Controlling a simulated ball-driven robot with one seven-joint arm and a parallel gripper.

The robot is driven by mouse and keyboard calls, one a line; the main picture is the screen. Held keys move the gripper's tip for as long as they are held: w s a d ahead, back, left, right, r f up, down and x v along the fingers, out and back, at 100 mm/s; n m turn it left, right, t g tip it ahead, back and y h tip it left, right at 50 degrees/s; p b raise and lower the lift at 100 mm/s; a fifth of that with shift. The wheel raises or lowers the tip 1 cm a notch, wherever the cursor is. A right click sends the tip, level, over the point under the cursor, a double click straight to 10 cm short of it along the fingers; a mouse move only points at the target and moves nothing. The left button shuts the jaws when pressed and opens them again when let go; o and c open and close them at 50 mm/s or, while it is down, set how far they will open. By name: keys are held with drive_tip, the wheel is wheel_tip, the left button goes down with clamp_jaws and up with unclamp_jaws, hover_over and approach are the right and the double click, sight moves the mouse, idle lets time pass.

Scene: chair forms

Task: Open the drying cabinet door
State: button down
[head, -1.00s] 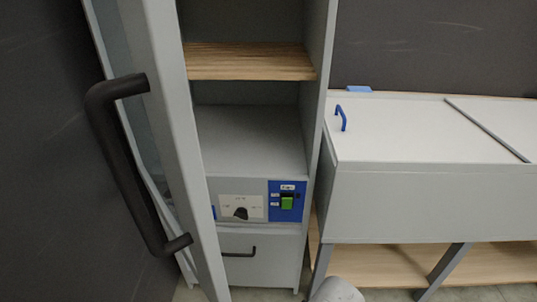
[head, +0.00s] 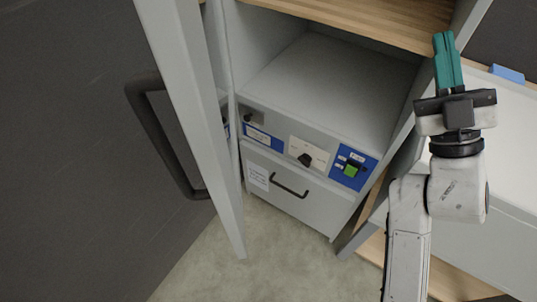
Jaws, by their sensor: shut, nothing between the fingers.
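The drying cabinet door (head: 190,110) stands swung open at the left in the head view, a pale grey frame seen nearly edge-on. Its long black bar handle (head: 160,135) is on the door's left side. The cabinet's open interior (head: 325,85) shows a grey floor and a wooden shelf (head: 370,20) above it. My gripper (head: 445,45) is at the upper right, its teal fingers shut together and empty. It points up in the picture, in front of the cabinet's right side, well apart from the door and handle.
Below the interior are a control panel with a dial (head: 305,158) and a green switch (head: 351,170), and a drawer with a black handle (head: 289,185). A white-topped bench (head: 510,130) stands right of the cabinet. Bare floor (head: 275,255) lies in front.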

drive_tip(key=s+a+r+n+g+y, duration=0.2)
drive_tip(key=a+n+g+y, duration=0.45)
drive_tip(key=n+y, duration=0.6)
drive_tip(key=n+g, duration=1.3)
drive_tip(key=g, duration=0.7)
approach(228, 167)
drive_tip(key=shift+h, duration=0.25)
drive_tip(key=a+p, duration=0.3)
drive_tip(key=a, duration=0.4)
drive_tip(key=shift+w, duration=0.1)
drive_tip(key=shift+a+r+p, duration=0.1)
drive_tip(key=shift+a+p, duration=0.2)
drive_tip(key=shift+a, duration=0.35)
drive_tip(key=w+a+m+t+p, duration=0.1)
drive_tip(key=w+a+t+p, duration=0.1)
drive_tip(key=a, duration=1.1)
drive_tip(key=w+a+m+t+p, duration=0.1)
drive_tip(key=w+a+p, duration=0.2)
drive_tip(key=a, duration=1.1)
drive_tip(key=shift+a+t, duration=0.2)
drive_tip(key=shift+t, duration=0.15)
